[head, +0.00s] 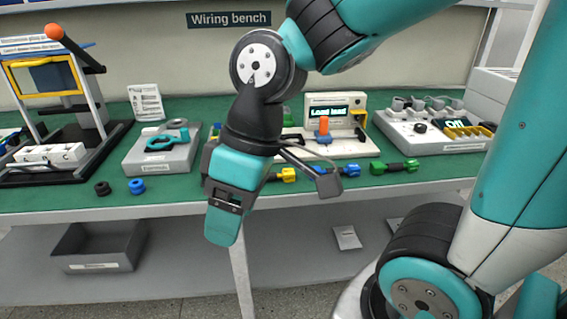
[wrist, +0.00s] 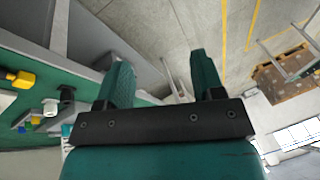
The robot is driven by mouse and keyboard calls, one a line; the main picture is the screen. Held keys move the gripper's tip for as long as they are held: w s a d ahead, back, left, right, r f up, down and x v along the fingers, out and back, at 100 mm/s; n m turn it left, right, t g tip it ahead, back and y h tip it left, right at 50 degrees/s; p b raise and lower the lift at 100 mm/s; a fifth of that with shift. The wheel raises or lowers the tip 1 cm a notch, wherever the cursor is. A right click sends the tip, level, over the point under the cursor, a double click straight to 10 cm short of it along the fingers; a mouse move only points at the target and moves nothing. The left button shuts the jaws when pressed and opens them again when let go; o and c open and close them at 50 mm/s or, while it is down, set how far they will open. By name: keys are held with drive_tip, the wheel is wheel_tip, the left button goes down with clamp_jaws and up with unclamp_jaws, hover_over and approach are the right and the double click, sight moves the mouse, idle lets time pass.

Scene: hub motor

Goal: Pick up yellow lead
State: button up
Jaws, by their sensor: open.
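The yellow lead (head: 285,174) lies on the green bench top near its front edge, just right of my gripper (head: 223,222) in the head view. Its left end is partly hidden behind my wrist. My gripper points down in front of the bench edge, apart from the lead. In the wrist view my gripper (wrist: 162,75) is open, with nothing between its two teal fingers. A yellow piece (wrist: 20,78) shows at the left edge of the wrist view; I cannot tell whether it is the lead.
A blue lead (head: 348,170) and a green lead (head: 394,167) lie to the right in the same row. A panel reading "Load lead" (head: 328,112) stands behind. Black and blue rings (head: 137,186) lie left. A grey bin (head: 100,246) sits on the lower shelf.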

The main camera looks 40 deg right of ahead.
drive_tip(key=w+d+r+n+t+p, duration=0.1)
drive_tip(key=w+d+r+p, duration=0.1)
drive_tip(key=w+d+p, duration=0.35)
drive_tip(key=w+d+r+n+p, duration=0.1)
drive_tip(key=w+d+r+p, duration=0.15)
drive_tip(key=w+d, duration=0.5)
drive_tip(key=d+n+t+p, duration=0.1)
drive_tip(key=d+p, duration=0.3)
drive_tip(key=d, duration=1.2)
drive_tip(key=p, duration=0.1)
hover_over(285, 171)
drive_tip(key=s+d, duration=0.1)
drive_tip(key=d, duration=0.1)
drive_tip(key=shift+n, duration=0.3)
drive_tip(key=f, duration=1.2)
drive_tip(key=shift+s, duration=0.2)
drive_tip(key=shift+p+x, duration=0.7)
drive_tip(key=shift+x, duration=2.2)
drive_tip(key=shift+d, duration=0.2)
drive_tip(key=c, duration=1)
